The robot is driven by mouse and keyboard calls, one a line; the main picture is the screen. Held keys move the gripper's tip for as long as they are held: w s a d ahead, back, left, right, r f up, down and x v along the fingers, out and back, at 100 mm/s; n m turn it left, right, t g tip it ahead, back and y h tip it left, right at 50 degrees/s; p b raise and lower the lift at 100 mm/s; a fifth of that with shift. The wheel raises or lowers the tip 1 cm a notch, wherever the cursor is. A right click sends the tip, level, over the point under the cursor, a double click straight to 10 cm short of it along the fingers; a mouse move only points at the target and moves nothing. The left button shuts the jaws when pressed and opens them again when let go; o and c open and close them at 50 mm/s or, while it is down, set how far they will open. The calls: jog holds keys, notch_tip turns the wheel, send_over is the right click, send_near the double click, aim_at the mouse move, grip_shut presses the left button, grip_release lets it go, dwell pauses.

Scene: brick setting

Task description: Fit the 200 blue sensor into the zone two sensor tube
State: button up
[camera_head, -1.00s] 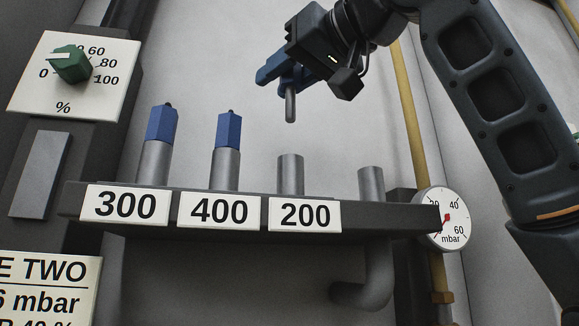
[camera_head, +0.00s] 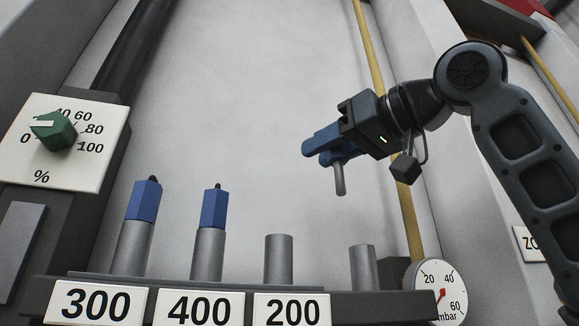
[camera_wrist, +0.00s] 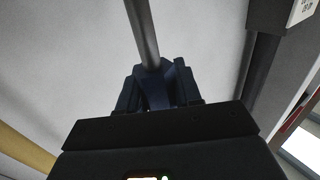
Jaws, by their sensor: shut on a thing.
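My gripper (camera_head: 322,143) is shut on a blue sensor, whose grey probe (camera_head: 340,180) points down. In the wrist view the sensor's blue body (camera_wrist: 153,88) sits between the fingers and its probe (camera_wrist: 142,30) runs to the top edge. The sensor hangs in the air above the rack, between the 200 tube and the tube at the right end. The grey 200 tube (camera_head: 278,260) stands empty behind its label (camera_head: 291,310). The unlabelled right-end tube (camera_head: 362,268) is also empty of any sensor.
Two other blue sensors stand upright in the 300 tube (camera_head: 145,200) and the 400 tube (camera_head: 214,208). A pressure gauge (camera_head: 440,290) and a yellow pipe (camera_head: 405,205) are at the right. A green dial (camera_head: 53,131) is at the left.

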aim_at(344, 190)
jog(key=shift+w+d+r, duration=0.1)
jog(key=shift+w+d, duration=0.05)
jog(key=shift+d, duration=0.8)
jog(key=shift+f+b, duration=1.8)
jog(key=shift+f, duration=1.1)
jog(key=shift+f, duration=0.2)
jog(key=shift+f, duration=0.35)
jog(key=shift+f+b, duration=1.65)
jog(key=shift+f, duration=0.8)
jog(key=o, duration=1.1)
jog(key=shift+o, duration=0.4)
